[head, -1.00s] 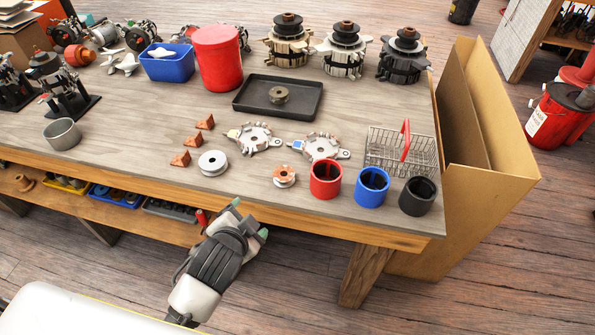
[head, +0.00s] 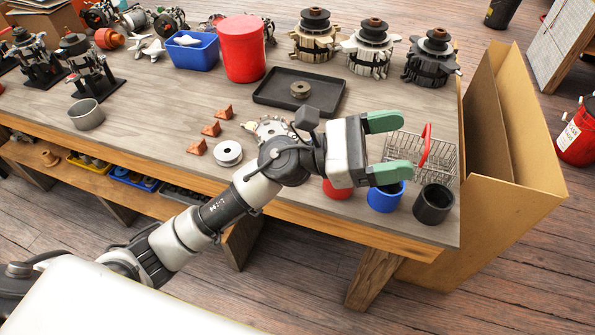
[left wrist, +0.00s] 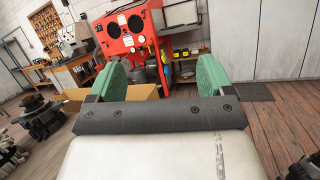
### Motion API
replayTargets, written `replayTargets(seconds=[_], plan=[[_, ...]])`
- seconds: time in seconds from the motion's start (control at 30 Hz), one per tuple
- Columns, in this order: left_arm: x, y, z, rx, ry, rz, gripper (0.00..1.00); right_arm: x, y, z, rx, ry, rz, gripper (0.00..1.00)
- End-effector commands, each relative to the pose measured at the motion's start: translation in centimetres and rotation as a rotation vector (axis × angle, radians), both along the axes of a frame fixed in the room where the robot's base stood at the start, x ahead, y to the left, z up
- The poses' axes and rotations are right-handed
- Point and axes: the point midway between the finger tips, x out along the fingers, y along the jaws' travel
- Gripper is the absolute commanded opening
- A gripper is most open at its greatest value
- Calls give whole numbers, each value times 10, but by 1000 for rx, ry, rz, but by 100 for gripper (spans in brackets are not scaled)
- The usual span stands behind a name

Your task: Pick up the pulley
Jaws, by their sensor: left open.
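A silver grooved wheel, which looks like the pulley (head: 228,153), lies flat on the workbench (head: 150,128) near its front edge. It is just left of my left arm and fully visible. A smaller metal part lies in the black tray (head: 265,100); I cannot tell whether it is also a pulley. My left gripper (head: 393,147) is open and empty above the right part of the bench, pointing right, away from the silver wheel. Its green fingers also show apart in the left wrist view (left wrist: 160,78). My right gripper is not in view.
My left arm hides parts behind the silver wheel. The blue cup (head: 385,198), black cup (head: 433,204) and wire basket (head: 440,160) are around the gripper. Orange wedges (head: 211,129) lie left of the wheel. A cardboard box (head: 515,150) stands at the bench's right end.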

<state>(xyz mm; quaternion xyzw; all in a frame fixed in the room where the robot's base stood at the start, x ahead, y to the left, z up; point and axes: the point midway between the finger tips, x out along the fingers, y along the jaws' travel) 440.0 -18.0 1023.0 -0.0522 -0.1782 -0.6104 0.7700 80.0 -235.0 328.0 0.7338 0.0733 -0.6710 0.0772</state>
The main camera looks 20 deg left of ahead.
Motion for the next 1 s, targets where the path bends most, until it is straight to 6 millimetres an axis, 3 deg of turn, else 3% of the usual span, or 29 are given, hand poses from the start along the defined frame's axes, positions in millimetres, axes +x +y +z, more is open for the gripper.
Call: replayTargets(seconds=[0.1,0.2,0.27,0.4,0.6,0.7,0.83,1.0], plan=[[-7,-15,-26,332,-374,-126,81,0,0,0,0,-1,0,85],[-3,-9,-58,616,-662,-258,81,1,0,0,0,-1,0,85],[4,3,-75,786,-818,-349,81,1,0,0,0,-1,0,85],[33,55,-104,1173,-1094,-600,81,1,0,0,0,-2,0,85],[68,133,-102,1559,-1227,-937,81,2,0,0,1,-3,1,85],[75,156,-96,1651,-1225,-1034,81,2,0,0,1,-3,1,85],[78,167,-100,1688,-1219,-1086,81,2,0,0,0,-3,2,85],[77,167,-127,1685,-1217,-1088,81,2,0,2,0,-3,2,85]])
